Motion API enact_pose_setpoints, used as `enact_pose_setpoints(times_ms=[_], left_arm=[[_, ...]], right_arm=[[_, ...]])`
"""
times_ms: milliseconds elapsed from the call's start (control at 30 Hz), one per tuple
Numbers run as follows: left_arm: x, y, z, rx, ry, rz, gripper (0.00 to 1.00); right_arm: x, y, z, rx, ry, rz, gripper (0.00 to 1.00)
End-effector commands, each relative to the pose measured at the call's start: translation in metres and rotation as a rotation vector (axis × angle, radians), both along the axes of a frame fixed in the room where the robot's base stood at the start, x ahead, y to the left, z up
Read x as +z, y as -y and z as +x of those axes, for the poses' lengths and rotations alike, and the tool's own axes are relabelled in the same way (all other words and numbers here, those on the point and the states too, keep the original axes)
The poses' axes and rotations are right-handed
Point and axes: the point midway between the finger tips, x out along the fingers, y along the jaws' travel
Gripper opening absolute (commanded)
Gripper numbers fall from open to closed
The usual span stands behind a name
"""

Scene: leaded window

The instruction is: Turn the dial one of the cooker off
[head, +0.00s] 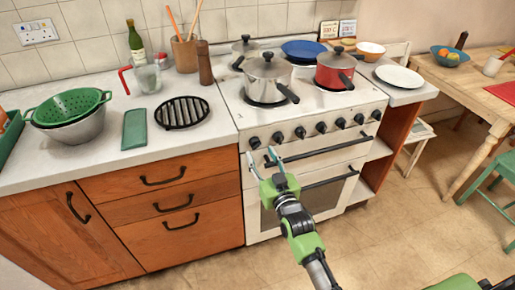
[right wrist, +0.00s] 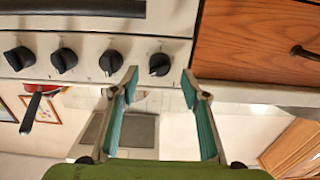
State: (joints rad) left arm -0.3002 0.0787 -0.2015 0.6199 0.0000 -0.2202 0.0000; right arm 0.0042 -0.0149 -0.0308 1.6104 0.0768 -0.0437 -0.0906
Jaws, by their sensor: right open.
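The white cooker (head: 318,160) has a row of black dials along its front panel. The leftmost dial in the head view (head: 254,143) is the one closest to my right gripper (head: 261,155). In the right wrist view, which is upside down, this end dial (right wrist: 159,64) sits just beyond and between the fingertips of the right gripper (right wrist: 160,84). The fingers are open and empty, apart from the dial as far as I can tell. Which dial is numbered one cannot be read. My left gripper is not in view.
Dark oven handles (head: 310,150) run below the dials. Wooden drawers (head: 165,205) adjoin the cooker on the left. The floor in front is clear.

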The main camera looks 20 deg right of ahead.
Motion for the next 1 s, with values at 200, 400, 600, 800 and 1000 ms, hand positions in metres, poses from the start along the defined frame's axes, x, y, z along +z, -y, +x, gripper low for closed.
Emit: enact_pose_setpoints(times_ms=[200, 400, 600, 800, 1000], left_arm=[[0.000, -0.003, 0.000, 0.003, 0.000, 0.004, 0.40], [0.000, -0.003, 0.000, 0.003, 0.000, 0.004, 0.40], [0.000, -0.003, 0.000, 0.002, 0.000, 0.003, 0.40], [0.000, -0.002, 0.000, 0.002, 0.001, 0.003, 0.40], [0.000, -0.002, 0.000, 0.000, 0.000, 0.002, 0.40]], right_arm=[[0.000, -0.001, 0.030, 0.000, -0.001, 0.000, 0.42], [0.000, -0.001, 0.040, 0.000, 0.000, -0.001, 0.42], [0.000, -0.001, 0.041, 0.000, 0.000, -0.001, 0.42], [0.000, -0.001, 0.040, 0.000, 0.000, -0.001, 0.08], [0.000, -0.001, 0.040, 0.000, -0.001, -0.002, 0.04]])
